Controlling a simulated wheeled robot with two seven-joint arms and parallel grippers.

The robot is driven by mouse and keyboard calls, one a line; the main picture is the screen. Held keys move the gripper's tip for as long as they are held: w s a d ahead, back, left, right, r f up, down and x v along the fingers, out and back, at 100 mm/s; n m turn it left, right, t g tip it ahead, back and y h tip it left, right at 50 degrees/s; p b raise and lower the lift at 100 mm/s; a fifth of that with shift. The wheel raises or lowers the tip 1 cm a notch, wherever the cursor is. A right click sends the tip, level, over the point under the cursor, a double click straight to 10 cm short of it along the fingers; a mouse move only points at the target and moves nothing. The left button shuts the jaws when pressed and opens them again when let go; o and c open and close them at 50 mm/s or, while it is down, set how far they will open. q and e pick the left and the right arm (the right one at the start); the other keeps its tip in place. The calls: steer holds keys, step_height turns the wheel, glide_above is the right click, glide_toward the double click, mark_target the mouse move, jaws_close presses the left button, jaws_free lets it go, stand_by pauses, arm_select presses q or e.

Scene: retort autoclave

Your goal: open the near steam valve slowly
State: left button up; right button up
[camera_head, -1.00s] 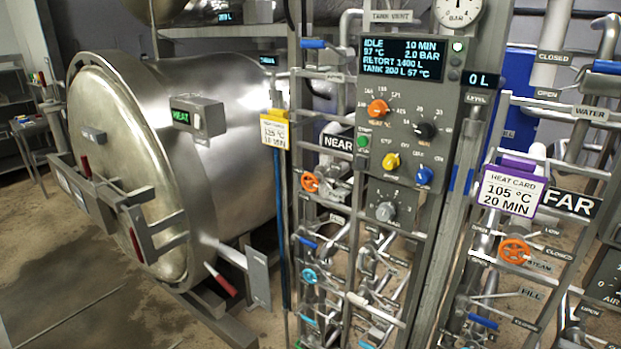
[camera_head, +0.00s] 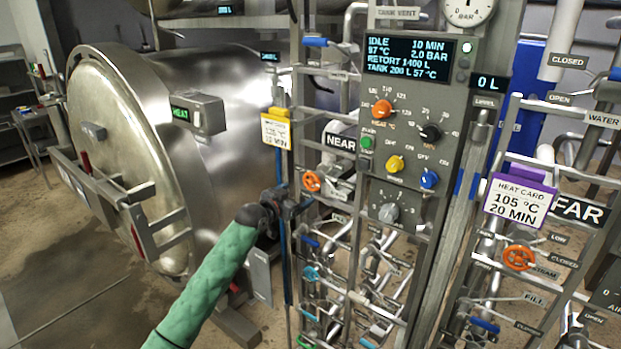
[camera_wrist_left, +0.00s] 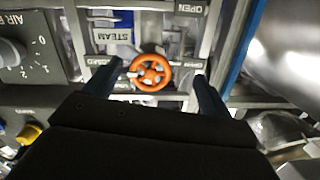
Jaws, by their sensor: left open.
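The near steam valve is an orange handwheel (camera_head: 312,181) on the pipe rack under the NEAR sign (camera_head: 341,143). In the left wrist view the orange handwheel (camera_wrist_left: 150,72) sits between the two dark fingers, with a STEAM label above it to the left. My left gripper (camera_head: 300,196) is just left of and below the wheel in the head view. Its fingers (camera_wrist_left: 163,86) are open, and I cannot tell whether either touches the wheel. My right gripper is not in view.
A second orange handwheel (camera_head: 519,257) is on the FAR rack at the right. The control panel (camera_head: 405,135) with knobs stands right of the near wheel. A blue upright pole (camera_head: 282,225) and the steel retort (camera_head: 215,100) are close on the left.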

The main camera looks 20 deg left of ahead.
mark_target(310, 180)
arm_select(q)
steer(key=shift+m+t+h, duration=0.5)
steer(key=shift+m+h, duration=0.1)
steer(key=shift+m, duration=0.2)
steer(key=w+d+r+p, duration=0.1)
steer(key=w, duration=0.1)
steer(key=w+d+r+p, duration=0.1)
steer(key=w, duration=0.1)
steer(key=w+d+r+p, duration=0.1)
steer(key=shift+w+d+p, duration=0.2)
steer(key=shift+w+p, duration=0.1)
steer(key=shift+w, duration=0.1)
steer(key=shift+w+d+f, duration=0.15)
steer(key=shift+w+d, duration=0.1)
steer(key=shift+w, duration=0.3)
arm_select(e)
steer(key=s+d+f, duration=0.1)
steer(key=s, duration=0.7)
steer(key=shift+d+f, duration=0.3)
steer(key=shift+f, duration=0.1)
arm_select(q)
steer(key=shift+c, duration=0.2)
steer(key=c, duration=0.9)
